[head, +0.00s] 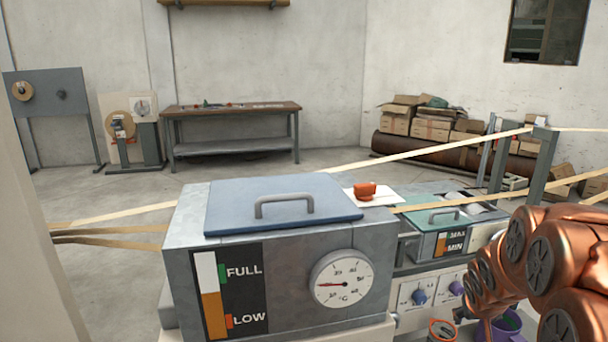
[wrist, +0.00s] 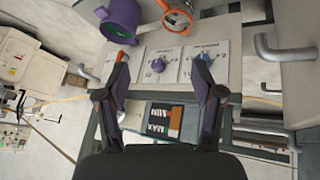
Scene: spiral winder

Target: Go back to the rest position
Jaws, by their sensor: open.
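My gripper (wrist: 162,88) shows in the wrist view with its two dark fingers spread wide apart and nothing between them. Beyond the fingers is a control panel (wrist: 187,62) with knobs, and a small tank with a MAX/MIN gauge (wrist: 160,119). In the head view my copper-coloured arm is folded at the lower right, and my gripper is out of that picture.
A grey tank (head: 285,258) with a blue lid (head: 285,205), level gauge and dial stands close in front. Pale strips cross the scene. A purple jug (wrist: 122,20) and orange cup (wrist: 176,14) are near the panel. The floor beyond is open before a workbench (head: 232,108).

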